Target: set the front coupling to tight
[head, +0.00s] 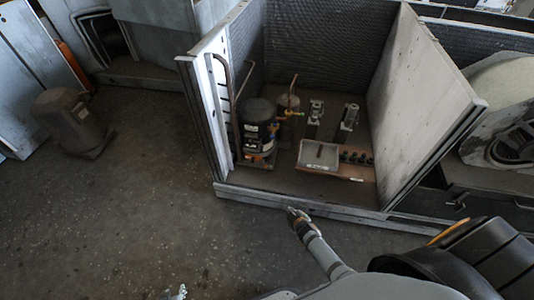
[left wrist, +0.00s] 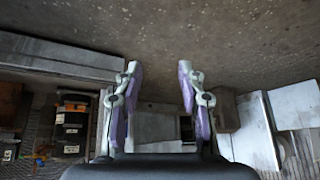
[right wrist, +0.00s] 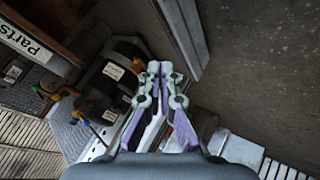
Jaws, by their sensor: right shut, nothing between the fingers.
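A black compressor (head: 258,118) stands upright inside the open housing in the head view. Small brass and coloured fittings (head: 290,113) sit on the pipework beside it. In the right wrist view similar fittings (right wrist: 72,93) show at the left, by the black compressor (right wrist: 118,72). I cannot tell which one is the front coupling or how it is set. My right gripper (head: 293,213) is shut and empty, just outside the housing's front sill; its fingertips meet in the right wrist view (right wrist: 160,66). My left gripper (head: 180,291) is over the floor, its fingers apart and empty in the left wrist view (left wrist: 158,66).
The housing's left wall (head: 208,110), right panel (head: 420,85) and low front sill (head: 290,205) border the opening. A grey tray (head: 320,154) lies inside. A grey canister (head: 72,122) stands on the floor at left. The floor between is clear.

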